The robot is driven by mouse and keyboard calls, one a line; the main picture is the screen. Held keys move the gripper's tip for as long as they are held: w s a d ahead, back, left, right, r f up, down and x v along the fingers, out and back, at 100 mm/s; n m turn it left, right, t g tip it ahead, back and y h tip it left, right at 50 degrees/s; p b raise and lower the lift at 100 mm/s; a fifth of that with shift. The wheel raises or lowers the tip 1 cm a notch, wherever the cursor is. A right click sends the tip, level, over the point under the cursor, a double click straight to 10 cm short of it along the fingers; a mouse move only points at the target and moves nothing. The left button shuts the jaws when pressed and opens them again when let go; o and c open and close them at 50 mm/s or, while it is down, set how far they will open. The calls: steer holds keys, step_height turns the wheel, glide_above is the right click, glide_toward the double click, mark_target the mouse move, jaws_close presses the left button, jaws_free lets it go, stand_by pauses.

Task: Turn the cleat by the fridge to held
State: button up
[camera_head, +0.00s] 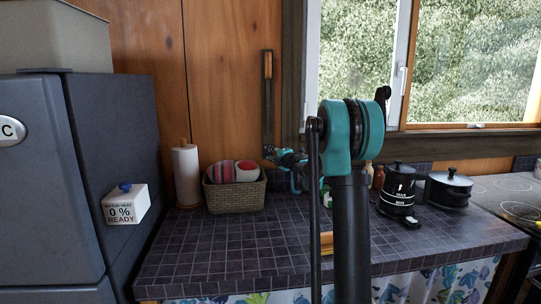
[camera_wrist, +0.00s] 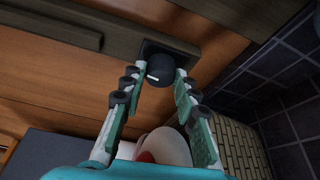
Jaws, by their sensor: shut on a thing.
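In the wrist view a black round knob (camera_wrist: 156,74) with a short white mark sits on a dark square plate (camera_wrist: 176,57) on the timber wall. It is the only cleat-like turning part I see there, and no label on it is readable. My gripper (camera_wrist: 158,80) has one finger on each side of the knob, closed on it. In the head view my gripper (camera_head: 270,153) is at the wall below a dark vertical strip (camera_head: 267,110), and it hides the knob. The fridge (camera_head: 115,150) stands to the left.
A basket (camera_head: 235,196) with rounded items stands on the tiled counter (camera_head: 225,245) below my gripper. A paper roll (camera_head: 187,175) is left of it. A white box with a blue knob (camera_head: 125,205) is on the fridge's side. A kettle (camera_head: 398,190) and pot (camera_head: 447,188) stand right.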

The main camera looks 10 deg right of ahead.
steer(key=shift+n, duration=0.5)
steer(key=shift+g, duration=0.3)
steer(key=o, duration=1.2)
steer(key=shift+c, duration=0.2)
steer(key=shift+s, duration=0.1)
steer(key=v, duration=1.2)
steer(key=shift+a, duration=0.2)
